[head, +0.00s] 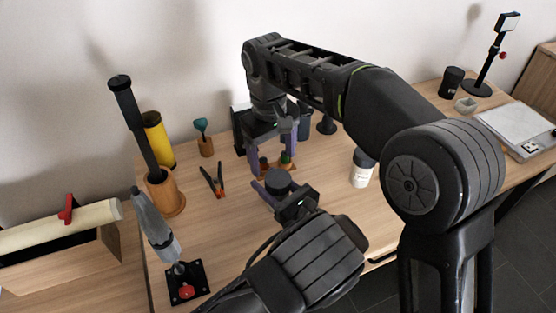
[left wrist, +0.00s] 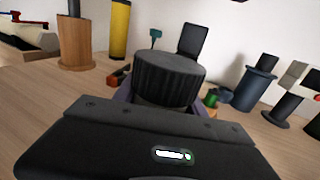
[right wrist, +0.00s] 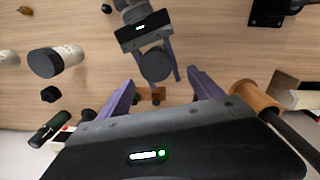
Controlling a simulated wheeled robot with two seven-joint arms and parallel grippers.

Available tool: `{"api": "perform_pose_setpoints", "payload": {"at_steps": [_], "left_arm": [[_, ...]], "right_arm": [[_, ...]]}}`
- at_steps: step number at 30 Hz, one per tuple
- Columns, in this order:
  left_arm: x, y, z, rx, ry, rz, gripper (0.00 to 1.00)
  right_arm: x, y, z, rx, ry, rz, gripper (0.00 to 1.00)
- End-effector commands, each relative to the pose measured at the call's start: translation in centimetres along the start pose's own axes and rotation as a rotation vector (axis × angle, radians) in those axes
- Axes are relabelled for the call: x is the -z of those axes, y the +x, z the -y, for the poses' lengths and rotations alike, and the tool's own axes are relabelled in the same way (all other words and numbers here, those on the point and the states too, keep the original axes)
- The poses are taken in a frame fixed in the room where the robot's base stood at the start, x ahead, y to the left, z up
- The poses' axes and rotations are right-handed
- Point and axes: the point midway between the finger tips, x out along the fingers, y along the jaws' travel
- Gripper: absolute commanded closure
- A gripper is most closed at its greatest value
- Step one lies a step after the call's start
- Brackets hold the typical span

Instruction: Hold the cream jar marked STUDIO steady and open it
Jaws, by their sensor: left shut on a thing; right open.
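A jar with a dark ribbed lid (head: 278,181) stands at the middle of the table, between the fingers of my left gripper (head: 277,190). The lid fills the middle of the left wrist view (left wrist: 168,78), and also shows in the right wrist view (right wrist: 155,64). The gripper is shut on this jar below its lid; the jar's body is mostly hidden and no marking on it is readable. My right gripper (head: 265,150) is open and empty behind the jar; in the right wrist view its fingers (right wrist: 163,88) are spread, with the lid beyond them.
A white jar with a dark lid (head: 362,172) stands to the right; its label is unreadable. A small wooden block with coloured knobs (head: 268,167) lies behind the held jar. Orange-handled pliers (head: 214,182), a wooden cup (head: 165,193) and a yellow cylinder (head: 158,140) are left.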

Motion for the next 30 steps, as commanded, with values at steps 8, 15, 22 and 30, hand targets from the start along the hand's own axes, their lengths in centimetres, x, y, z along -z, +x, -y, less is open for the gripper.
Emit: {"api": "perform_pose_setpoints", "payload": {"at_steps": [8, 15, 22, 30], "left_arm": [[0.0, 0.0, 0.0, 0.0, 0.0, 0.0, 1.0], [0.0, 0.0, 0.0, 0.0, 0.0, 0.0, 1.0], [0.0, 0.0, 0.0, 0.0, 0.0, 0.0, 1.0], [0.0, 0.0, 0.0, 0.0, 0.0, 0.0, 1.0]], "right_arm": [[-0.1, 0.0, -0.3, -0.004, 0.702, 0.002, 0.25], [-0.2, 0.1, -0.9, 0.005, 1.38, 0.005, 0.25], [-0.3, 0.2, -1.5, 0.018, 2.013, 0.023, 0.25], [-0.2, 0.2, -1.2, 0.028, 2.479, 0.048, 0.25]]}}
